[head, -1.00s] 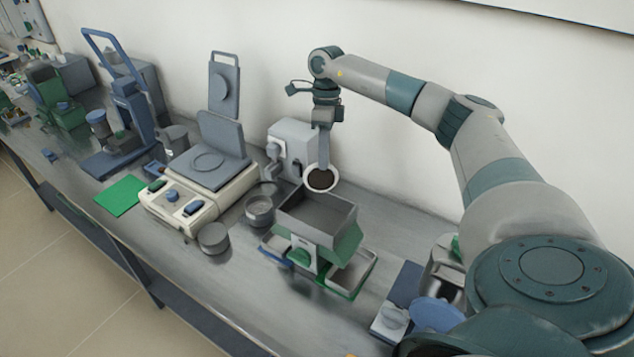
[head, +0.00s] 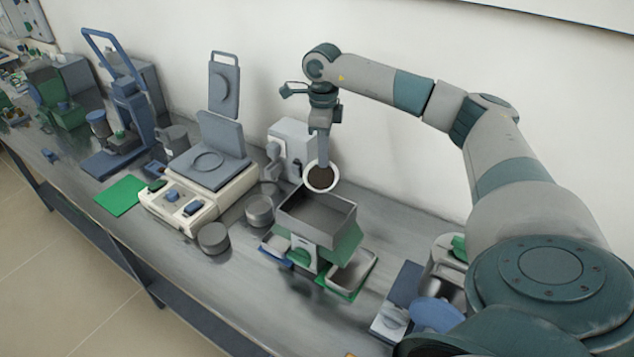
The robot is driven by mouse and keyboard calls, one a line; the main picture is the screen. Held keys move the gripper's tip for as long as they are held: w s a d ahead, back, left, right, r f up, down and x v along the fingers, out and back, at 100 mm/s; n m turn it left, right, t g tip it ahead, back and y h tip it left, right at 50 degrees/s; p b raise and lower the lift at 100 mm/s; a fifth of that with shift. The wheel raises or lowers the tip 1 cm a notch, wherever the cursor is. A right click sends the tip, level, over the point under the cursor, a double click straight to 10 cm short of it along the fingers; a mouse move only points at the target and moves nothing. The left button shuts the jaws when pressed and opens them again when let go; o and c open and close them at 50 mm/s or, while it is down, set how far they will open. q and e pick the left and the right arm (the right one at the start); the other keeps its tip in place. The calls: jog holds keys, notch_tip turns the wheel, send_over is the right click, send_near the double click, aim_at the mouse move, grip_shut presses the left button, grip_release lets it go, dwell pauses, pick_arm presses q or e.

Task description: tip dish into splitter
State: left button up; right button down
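The dish (head: 308,184) is a small white round bowl with dark material in it. It hangs above the back edge of the splitter and looks tilted toward the camera. My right gripper (head: 323,160) points down and is shut on the dish's rim. The splitter (head: 316,216) is a grey open-topped hopper on a green and grey body, and its hopper looks empty. Trays stand at its foot, one at the right (head: 352,275) and one at the left (head: 274,246). My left gripper is not in view.
A cream hotplate-like device (head: 184,206) with an open lid stands left of the splitter. Round grey tins (head: 214,238) stand between them. A grey box device (head: 293,143) is behind, by the wall. Blue and grey items (head: 436,314) lie at the right.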

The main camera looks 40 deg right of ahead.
jog(key=shift+a+r+h, duration=0.15)
jog(key=shift+h, duration=0.15)
jog(key=shift+s+a+r+t+h+b, duration=0.3)
jog(key=shift+r+t+h+b, duration=0.2)
jog(key=shift+t, duration=0.1)
jog(key=shift+a+f, duration=0.1)
dwell(0.4)
jog(key=shift+s+a+h+b, duration=0.2)
jog(key=shift+h+b, duration=0.1)
jog(key=shift+b, duration=0.2)
jog(key=shift+s+a+r+t+h+b, duration=0.1)
jog(key=shift+a+r+t+h+b, duration=0.05)
jog(key=shift+r+t+h+b, duration=0.2)
